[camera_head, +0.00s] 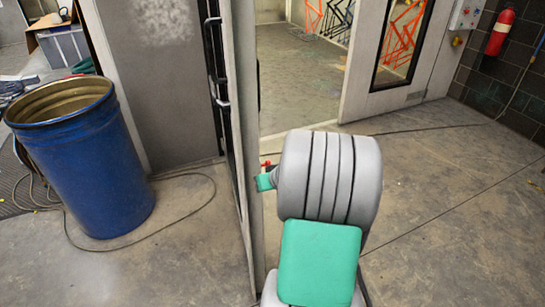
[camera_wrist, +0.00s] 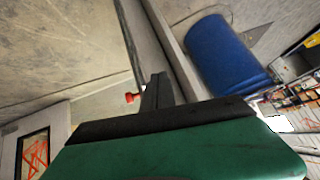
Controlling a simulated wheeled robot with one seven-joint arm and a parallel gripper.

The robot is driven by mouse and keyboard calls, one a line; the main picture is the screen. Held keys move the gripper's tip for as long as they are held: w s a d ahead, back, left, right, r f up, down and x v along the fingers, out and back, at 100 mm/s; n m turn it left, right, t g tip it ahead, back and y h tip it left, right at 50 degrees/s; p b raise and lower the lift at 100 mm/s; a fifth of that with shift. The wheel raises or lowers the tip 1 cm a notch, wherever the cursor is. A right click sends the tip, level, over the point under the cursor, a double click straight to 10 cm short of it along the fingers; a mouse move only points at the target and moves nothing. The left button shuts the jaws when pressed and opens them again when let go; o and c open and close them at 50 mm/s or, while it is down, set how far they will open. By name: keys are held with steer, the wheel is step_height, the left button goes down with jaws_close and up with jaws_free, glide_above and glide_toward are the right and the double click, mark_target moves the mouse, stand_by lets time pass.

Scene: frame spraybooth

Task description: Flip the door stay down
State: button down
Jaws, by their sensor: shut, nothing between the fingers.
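The door (camera_head: 243,140) stands open and shows nearly edge-on in the head view, with pull handles on its left face. In the wrist view its grey edge (camera_wrist: 172,50) runs up and to the left. A small red part (camera_wrist: 131,97), which looks like the tip of the door stay, sits just left of my gripper (camera_wrist: 157,78). The red part also shows small in the head view (camera_head: 266,164). My fingers are shut with nothing between them, close to the door. I cannot tell whether they touch the stay. Most of the stay is hidden.
A blue drum (camera_head: 80,160) stands left of the door, with a cable (camera_head: 150,236) on the floor around it. A second door (camera_head: 395,55) with a window stands behind. A red extinguisher (camera_head: 500,32) hangs on the right wall.

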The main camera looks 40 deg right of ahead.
steer(key=w+d+r+t+h, duration=0.1)
steer(key=d+r+t, duration=0.1)
steer(key=d, duration=0.4)
steer(key=w+d+r+m+t+h, duration=0.1)
steer(key=d+r+t+h, duration=0.1)
steer(key=d, duration=0.4)
steer(key=shift+w+r+t, duration=0.15)
steer(key=shift+r+t, duration=0.05)
steer(key=shift+t, duration=0.3)
steer(key=shift+d, duration=0.1)
steer(key=w+d+f+p, duration=0.1)
steer(key=w+f+p, duration=0.3)
steer(key=w+f, duration=0.3)
steer(key=shift+x, duration=0.9)
